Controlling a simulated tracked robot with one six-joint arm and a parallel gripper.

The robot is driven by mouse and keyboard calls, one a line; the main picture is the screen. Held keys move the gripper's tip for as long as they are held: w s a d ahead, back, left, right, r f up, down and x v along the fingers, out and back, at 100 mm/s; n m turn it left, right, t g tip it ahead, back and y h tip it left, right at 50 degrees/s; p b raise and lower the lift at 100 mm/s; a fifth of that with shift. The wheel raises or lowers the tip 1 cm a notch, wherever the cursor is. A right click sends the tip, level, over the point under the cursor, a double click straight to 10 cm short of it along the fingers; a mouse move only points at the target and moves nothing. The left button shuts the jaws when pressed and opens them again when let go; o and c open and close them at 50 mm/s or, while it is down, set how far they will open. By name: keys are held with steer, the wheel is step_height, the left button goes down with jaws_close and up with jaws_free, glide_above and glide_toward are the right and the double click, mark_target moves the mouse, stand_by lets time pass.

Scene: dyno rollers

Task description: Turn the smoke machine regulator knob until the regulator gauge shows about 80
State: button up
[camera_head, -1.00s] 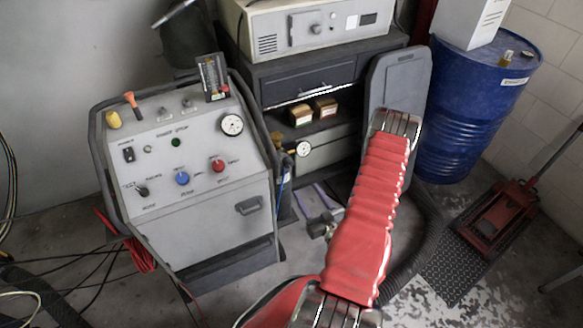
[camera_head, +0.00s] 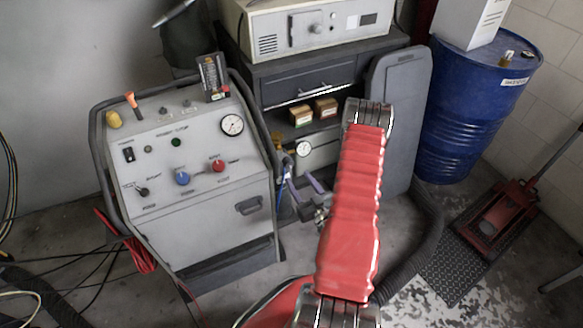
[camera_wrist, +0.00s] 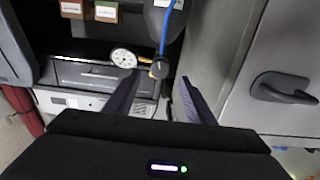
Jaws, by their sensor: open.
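The smoke machine (camera_head: 208,225) is a grey wheeled cabinet on the left. At its right side is a small round white regulator gauge (camera_head: 304,148), which also shows in the wrist view (camera_wrist: 123,58); its reading is too small to make out. The dark regulator knob (camera_wrist: 158,68) sits just right of the gauge, by a blue hose. My gripper (camera_head: 301,178) is open beside the cabinet's right side. In the wrist view its two dark purple fingers (camera_wrist: 160,90) are apart, with the knob showing between and beyond their tips. I cannot tell any contact.
The cabinet's side with a black handle (camera_wrist: 283,88) is close on the right in the wrist view. A dark shelf unit (camera_head: 315,75) with small boxes stands behind. A blue drum (camera_head: 460,130) and red jack (camera_head: 498,215) are at right.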

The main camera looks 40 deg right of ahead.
mark_target(290, 166)
steer(key=x, duration=0.7)
steer(key=shift+w+d, duration=0.1)
steer(key=shift+w, duration=0.1)
steer(key=shift+c, duration=0.3)
steer(key=c, duration=1)
steer(key=shift+m, duration=0.7)
